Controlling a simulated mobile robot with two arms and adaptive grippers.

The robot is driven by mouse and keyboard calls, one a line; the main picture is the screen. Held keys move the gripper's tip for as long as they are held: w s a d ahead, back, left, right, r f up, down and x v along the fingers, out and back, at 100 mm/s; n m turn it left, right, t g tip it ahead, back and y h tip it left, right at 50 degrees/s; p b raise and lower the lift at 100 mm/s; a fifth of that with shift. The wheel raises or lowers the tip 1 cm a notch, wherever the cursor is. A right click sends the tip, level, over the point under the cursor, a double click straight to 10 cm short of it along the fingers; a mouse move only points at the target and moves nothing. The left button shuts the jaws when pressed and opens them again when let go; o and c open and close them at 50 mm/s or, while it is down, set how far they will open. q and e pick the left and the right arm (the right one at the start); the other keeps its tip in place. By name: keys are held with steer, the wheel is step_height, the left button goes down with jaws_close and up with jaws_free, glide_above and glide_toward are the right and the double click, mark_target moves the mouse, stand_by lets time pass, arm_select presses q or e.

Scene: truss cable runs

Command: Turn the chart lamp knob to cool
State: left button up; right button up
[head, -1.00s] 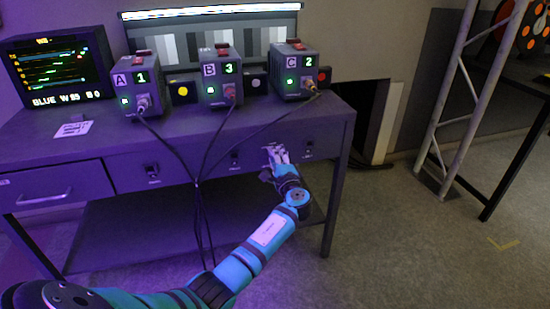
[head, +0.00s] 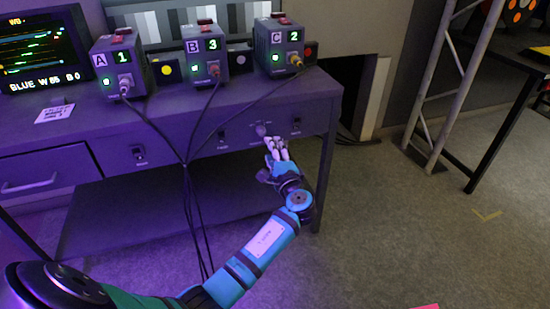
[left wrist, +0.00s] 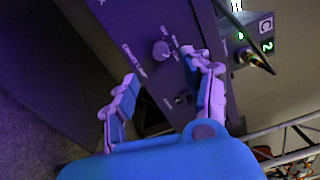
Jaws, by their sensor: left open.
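The round knob (head: 261,130) sits on the desk's front panel, between small switches. It shows in the left wrist view (left wrist: 161,51) as a purple-grey disc with small lettering around it, too small to read. My left gripper (head: 275,144) is open just below and to the right of the knob in the head view. In the left wrist view my open fingers (left wrist: 160,70) stand on both sides below the knob, with nothing between them. The knob is apart from the fingers. My right gripper is not in view.
Boxes A (head: 118,68), B (head: 206,55) and C (head: 280,48) stand on the desk (head: 165,105) with cables hanging down over its front. A monitor (head: 45,60) is at left. A metal truss (head: 440,90) stands at right. The floor right of the desk is clear.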

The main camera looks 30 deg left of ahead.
arm_select(q)
steer(key=v, duration=0.3)
stand_by(0.5)
